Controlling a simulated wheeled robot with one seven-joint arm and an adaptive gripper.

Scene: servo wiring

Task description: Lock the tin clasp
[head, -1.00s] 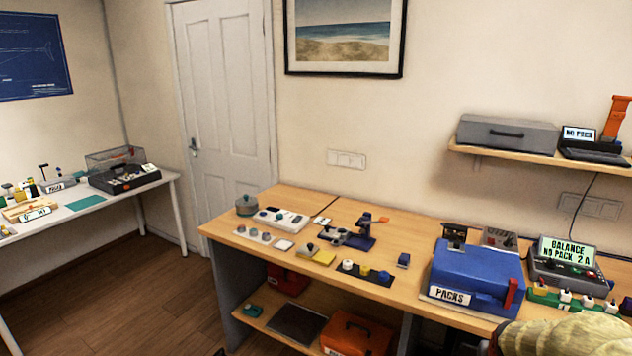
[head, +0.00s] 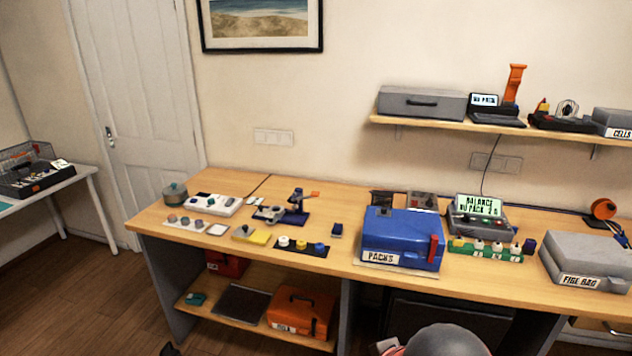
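The blue tin (head: 405,228) labelled PACKS stands on the wooden bench, right of its middle. Its lid looks closed. A red clasp (head: 434,252) stands upright at the right end of its front; whether it is latched is too small to tell. My gripper is not in the head view. A grey rounded shape at the bottom edge hides a little of the space in front of the bench.
A grey FIRE BAG case (head: 590,262) is right of the tin. A green strip (head: 484,250) with several knobs and a display unit (head: 478,213) stand close to its right. Small parts fill the left bench. Bare wood (head: 340,262) lies left of the tin.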

